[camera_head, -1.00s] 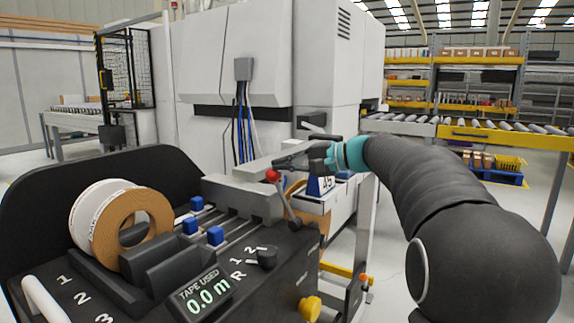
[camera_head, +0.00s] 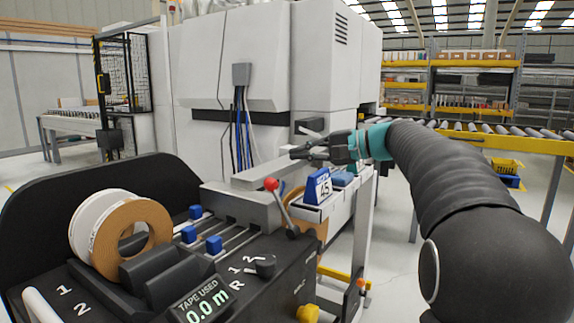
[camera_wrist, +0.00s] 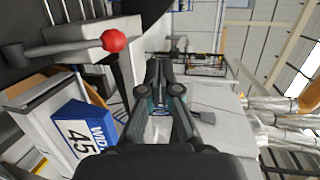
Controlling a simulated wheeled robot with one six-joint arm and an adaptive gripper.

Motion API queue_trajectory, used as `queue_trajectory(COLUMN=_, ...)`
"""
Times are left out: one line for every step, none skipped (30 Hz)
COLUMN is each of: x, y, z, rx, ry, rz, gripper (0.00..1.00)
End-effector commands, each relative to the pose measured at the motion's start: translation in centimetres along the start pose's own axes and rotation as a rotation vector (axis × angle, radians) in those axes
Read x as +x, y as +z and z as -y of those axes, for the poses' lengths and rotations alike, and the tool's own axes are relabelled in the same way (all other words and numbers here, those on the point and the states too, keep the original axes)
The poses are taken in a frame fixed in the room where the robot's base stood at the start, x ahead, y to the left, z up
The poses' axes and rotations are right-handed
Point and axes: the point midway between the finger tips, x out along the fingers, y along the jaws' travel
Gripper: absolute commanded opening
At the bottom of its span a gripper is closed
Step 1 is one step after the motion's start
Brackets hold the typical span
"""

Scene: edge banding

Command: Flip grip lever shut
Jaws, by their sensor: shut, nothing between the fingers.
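The grip lever, a dark metal arm with a red ball (camera_head: 271,184) on top, stands at the right end of the grey block on the edge-banding machine (camera_head: 235,207). It leans up and to the left from its pivot. In the wrist view the red ball (camera_wrist: 113,41) shows at the upper left. My gripper (camera_head: 293,153) is shut and empty, above and slightly right of the ball, apart from it. In the wrist view my gripper's fingers (camera_wrist: 159,68) point away from the camera with the ball to their left.
A blue box marked 45 (camera_head: 318,187) stands just right of the lever, under my gripper. A roll of brown tape (camera_head: 131,238) sits on the machine at left. A black knob (camera_head: 264,265) and a display (camera_head: 203,300) are at its front. A large white machine stands behind.

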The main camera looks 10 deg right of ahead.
Motion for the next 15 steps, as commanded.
queue_trajectory(x=-0.8, y=-0.1, z=0.6, rx=-0.003, ry=0.0, rz=0.0, gripper=0.0)
queue_trajectory(x=-1.3, y=-0.1, z=1.0, rx=-0.004, ry=0.0, rz=0.0, gripper=0.0)
queue_trajectory(x=-1.9, y=-0.1, z=1.4, rx=-0.002, ry=0.0, rz=0.001, gripper=0.0)
queue_trajectory(x=-2.3, y=-0.1, z=1.8, rx=-0.004, ry=0.0, rz=0.002, gripper=0.0)
queue_trajectory(x=-2.7, y=-0.1, z=2.1, rx=-0.003, ry=0.0, rz=0.002, gripper=0.0)
queue_trajectory(x=-3.2, y=-0.1, z=2.5, rx=-0.003, ry=0.0, rz=0.003, gripper=0.0)
queue_trajectory(x=-3.6, y=-0.1, z=2.8, rx=-0.003, ry=0.001, rz=0.003, gripper=0.0)
queue_trajectory(x=-4.0, y=-0.1, z=3.0, rx=-0.002, ry=0.001, rz=0.003, gripper=0.0)
queue_trajectory(x=-4.3, y=-0.1, z=3.3, rx=-0.002, ry=0.0, rz=0.004, gripper=0.0)
queue_trajectory(x=-4.6, y=-0.1, z=3.5, rx=-0.001, ry=0.0, rz=0.005, gripper=0.0)
queue_trajectory(x=-4.8, y=-0.2, z=3.6, rx=-0.001, ry=0.0, rz=0.005, gripper=0.0)
queue_trajectory(x=-5.1, y=-0.2, z=3.8, rx=-0.001, ry=0.0, rz=0.004, gripper=0.0)
queue_trajectory(x=-5.3, y=-0.2, z=3.9, rx=-0.001, ry=0.0, rz=0.004, gripper=0.0)
queue_trajectory(x=-5.4, y=-0.2, z=4.0, rx=0.0, ry=0.0, rz=0.004, gripper=0.0)
queue_trajectory(x=-5.5, y=-0.2, z=4.1, rx=0.0, ry=0.0, rz=0.004, gripper=0.0)
